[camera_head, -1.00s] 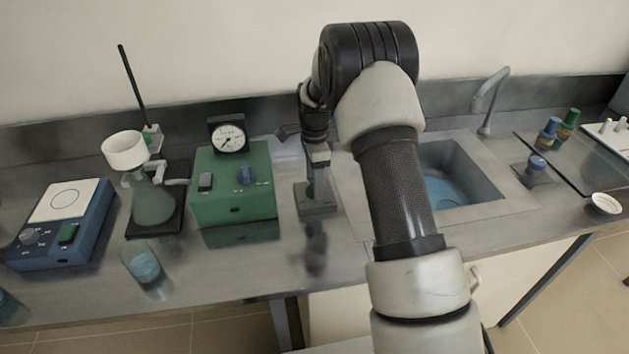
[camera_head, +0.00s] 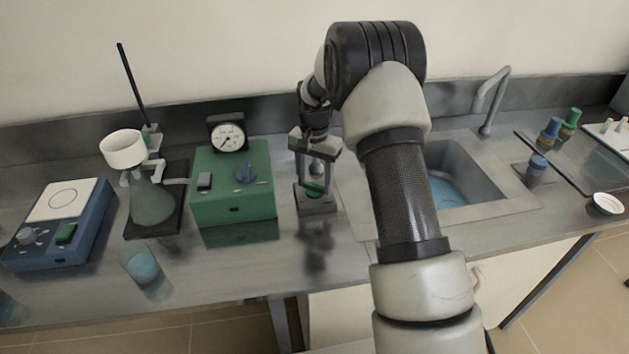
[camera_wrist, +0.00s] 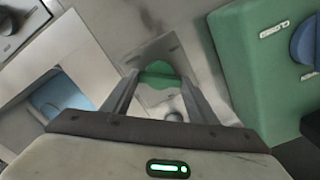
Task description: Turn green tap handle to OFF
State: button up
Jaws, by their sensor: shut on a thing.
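The green tap handle (camera_head: 314,189) sits low on a grey metal tap block (camera_head: 318,205) between the green box and the sink. In the wrist view the green handle (camera_wrist: 158,74) lies between the two fingertips. My gripper (camera_head: 317,182) points down over the block, shut on the green handle with a finger at each side. It also shows in the wrist view (camera_wrist: 160,85). The fingers and wrist hide part of the handle, and I cannot read any ON or OFF marking.
A green box (camera_head: 233,190) with a blue knob and dial gauge (camera_head: 227,135) stands close left. A flask (camera_head: 153,203) on a stand and a blue stirrer (camera_head: 62,225) are farther left. The sink (camera_head: 480,208) and curved faucet (camera_head: 490,100) are right. The bench front is mostly clear.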

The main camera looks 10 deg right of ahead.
aim_at(315, 184)
jog(key=n, duration=0.3)
jog(key=shift+n, duration=0.3)
jog(key=shift+r+n, duration=0.1)
jog(key=shift+n, duration=1.7)
jog(key=o, duration=1)
jog(key=shift+o, duration=0.2)
notch_tip(315, 184, up, 17)
jog(key=shift+r+p, duration=0.2)
jog(key=shift+p, duration=0.2)
